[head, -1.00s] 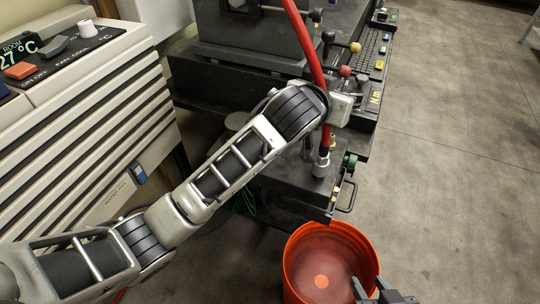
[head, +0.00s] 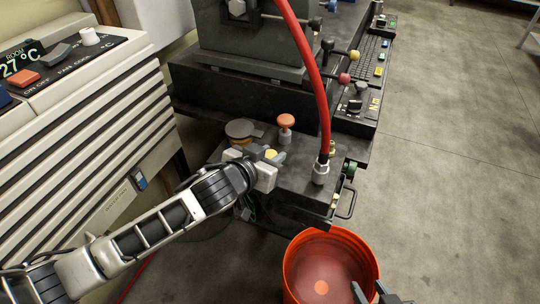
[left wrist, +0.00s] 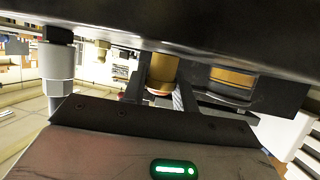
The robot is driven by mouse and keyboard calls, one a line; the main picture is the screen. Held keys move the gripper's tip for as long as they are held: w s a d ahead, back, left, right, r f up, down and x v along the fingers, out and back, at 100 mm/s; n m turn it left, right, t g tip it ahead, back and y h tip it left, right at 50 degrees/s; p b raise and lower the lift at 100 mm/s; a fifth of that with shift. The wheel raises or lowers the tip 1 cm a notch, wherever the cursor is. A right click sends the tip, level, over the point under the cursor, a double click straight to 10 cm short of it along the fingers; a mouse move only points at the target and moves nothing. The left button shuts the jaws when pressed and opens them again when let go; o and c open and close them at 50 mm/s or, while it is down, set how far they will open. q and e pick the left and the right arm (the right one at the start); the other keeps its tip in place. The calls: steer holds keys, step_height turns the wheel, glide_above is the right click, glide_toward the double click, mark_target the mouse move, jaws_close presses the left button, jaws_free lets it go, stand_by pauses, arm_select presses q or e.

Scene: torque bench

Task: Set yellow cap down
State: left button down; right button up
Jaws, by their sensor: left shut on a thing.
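The yellow cap (head: 271,154) shows as a small yellow patch between the fingertips of my left gripper (head: 272,156), low over the black lower ledge (head: 295,181) of the machine. My left gripper is shut on it. In the left wrist view a yellow-brown round piece (left wrist: 163,70), which looks like the cap, shows beyond the gripper body. Whether the cap touches the ledge I cannot tell. My right gripper (head: 369,290) is at the bottom edge of the head view, fingers apart and empty, over the orange bucket (head: 289,268).
Near my left gripper stand a red knob (head: 286,121), a grey round lid (head: 240,128) and a red hose (head: 322,90) with a silver fitting (head: 320,173). A white heater unit (head: 90,130) is at left. The floor at right is clear.

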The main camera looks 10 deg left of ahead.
arm_select(q)
steer(key=shift+f, duration=0.2)
steer(key=c, duration=1.1)
jaws_free()
steer(key=v, duration=1.2)
steer(key=s+f+g, duration=0.1)
steer(key=s+f, duration=0.4)
steer(key=f, duration=0.3)
steer(key=s+f+n+g+y, duration=0.1)
steer(key=s+f, duration=0.4)
steer(key=f, duration=0.3)
steer(key=shift+s+a, duration=0.25)
